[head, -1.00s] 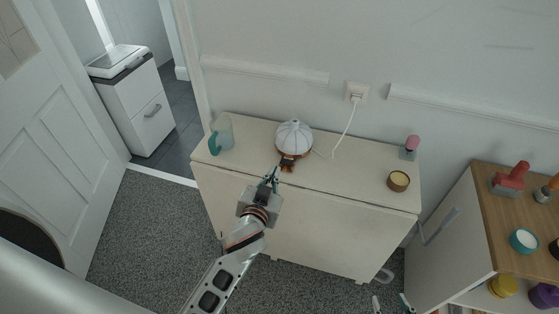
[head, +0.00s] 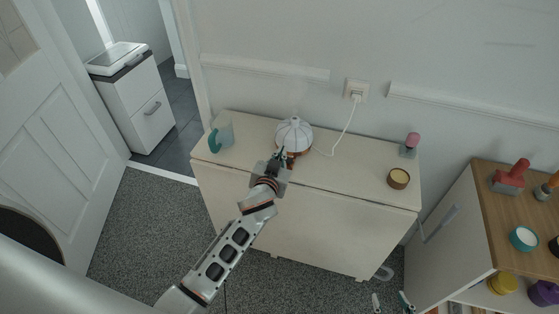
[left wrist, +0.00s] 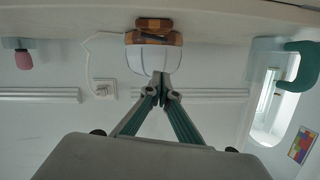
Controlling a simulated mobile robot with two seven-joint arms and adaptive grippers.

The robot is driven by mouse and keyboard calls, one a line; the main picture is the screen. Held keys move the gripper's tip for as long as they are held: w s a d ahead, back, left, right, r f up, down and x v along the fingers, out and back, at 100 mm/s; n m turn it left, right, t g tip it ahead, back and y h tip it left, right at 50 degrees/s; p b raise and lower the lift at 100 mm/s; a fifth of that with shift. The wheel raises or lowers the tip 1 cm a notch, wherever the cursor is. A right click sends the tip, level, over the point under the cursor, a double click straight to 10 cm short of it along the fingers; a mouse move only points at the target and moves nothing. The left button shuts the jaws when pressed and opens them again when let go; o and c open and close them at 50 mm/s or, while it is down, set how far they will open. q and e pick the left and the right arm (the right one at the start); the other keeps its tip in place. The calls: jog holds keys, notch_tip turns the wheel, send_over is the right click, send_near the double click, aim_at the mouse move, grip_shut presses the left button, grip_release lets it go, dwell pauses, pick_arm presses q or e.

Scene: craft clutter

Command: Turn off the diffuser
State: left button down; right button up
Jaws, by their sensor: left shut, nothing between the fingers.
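The diffuser (head: 294,131), a white ribbed dome on a brown wooden base, stands on the cream cabinet top. A small brown block at its front is partly hidden by my left gripper in the head view. In the left wrist view the diffuser (left wrist: 150,58) appears upside down, with its brown base and front block (left wrist: 153,24) toward the top. My left gripper (head: 280,153) is shut and empty, its tips close in front of the diffuser; contact cannot be told. The tips also show in the left wrist view (left wrist: 162,82). My right gripper (head: 391,298) is open, low at the bottom edge.
A white cord runs from the diffuser to a wall socket (head: 355,89). A teal-handled cup (head: 223,130) stands left on the cabinet (head: 345,190). A brown bowl (head: 398,179) and a pink-topped stamp (head: 410,146) stand right. A wooden-topped shelf is further right.

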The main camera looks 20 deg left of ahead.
aim_at(287, 160)
pick_arm(q)
jog(key=shift+w+a+f+b, duration=0.2)
jog(key=shift+f+b, duration=0.1)
jog(key=shift+f, duration=0.75)
jog(key=shift+w+a+f+b, duration=0.15)
jog(key=shift+f+b, duration=0.1)
jog(key=shift+f, duration=0.75)
jog(key=shift+s, duration=0.15)
